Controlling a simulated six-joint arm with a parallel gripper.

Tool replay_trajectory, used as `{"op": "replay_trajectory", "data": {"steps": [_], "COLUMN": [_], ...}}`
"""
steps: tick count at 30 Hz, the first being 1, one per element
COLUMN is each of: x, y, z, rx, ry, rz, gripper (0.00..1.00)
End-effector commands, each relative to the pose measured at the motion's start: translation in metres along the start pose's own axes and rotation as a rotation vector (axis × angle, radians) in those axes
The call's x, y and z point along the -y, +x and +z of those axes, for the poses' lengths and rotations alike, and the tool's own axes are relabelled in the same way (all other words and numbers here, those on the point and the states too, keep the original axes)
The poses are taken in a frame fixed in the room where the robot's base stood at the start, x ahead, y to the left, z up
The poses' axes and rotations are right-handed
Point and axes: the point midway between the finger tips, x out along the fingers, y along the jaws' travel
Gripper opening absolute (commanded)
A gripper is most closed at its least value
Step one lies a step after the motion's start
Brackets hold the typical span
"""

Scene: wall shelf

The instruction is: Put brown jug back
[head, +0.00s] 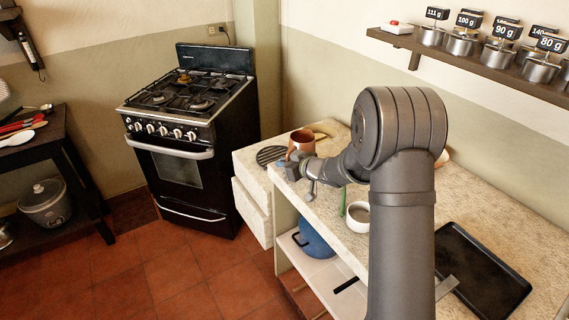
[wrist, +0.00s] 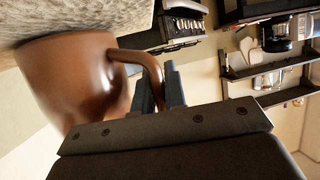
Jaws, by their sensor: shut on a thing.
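The brown jug (head: 302,141) is at the far end of the pale stone counter (head: 328,203), close to the round dark grate. In the wrist view the glossy jug (wrist: 75,78) fills the left side, with its looped handle (wrist: 148,62) reaching right. My gripper (wrist: 162,88) is shut on that handle, a finger on each side. In the head view my gripper (head: 292,168) is small, just in front of the jug. I cannot tell whether the jug's base touches the counter.
A round dark grate (head: 270,155) lies by the jug. A white cup (head: 358,215) and a black tray (head: 478,272) are nearer on the counter. A black stove (head: 190,130) stands to the left. A wall shelf (head: 470,58) holds several labelled metal pots.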

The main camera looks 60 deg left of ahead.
Motion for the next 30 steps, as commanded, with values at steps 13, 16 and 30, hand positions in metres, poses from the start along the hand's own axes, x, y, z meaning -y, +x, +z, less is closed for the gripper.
{"op": "replay_trajectory", "data": {"steps": [13,16,30], "x": [0.0,0.0,-0.002], "y": [0.001,0.001,-0.07], "z": [0.003,0.002,-0.001], "rx": [0.0,0.0,-0.002], "ry": [0.001,0.0,0.001], "rz": [0.0,0.0,0.005], "gripper": [0.33,0.33,0.33]}}
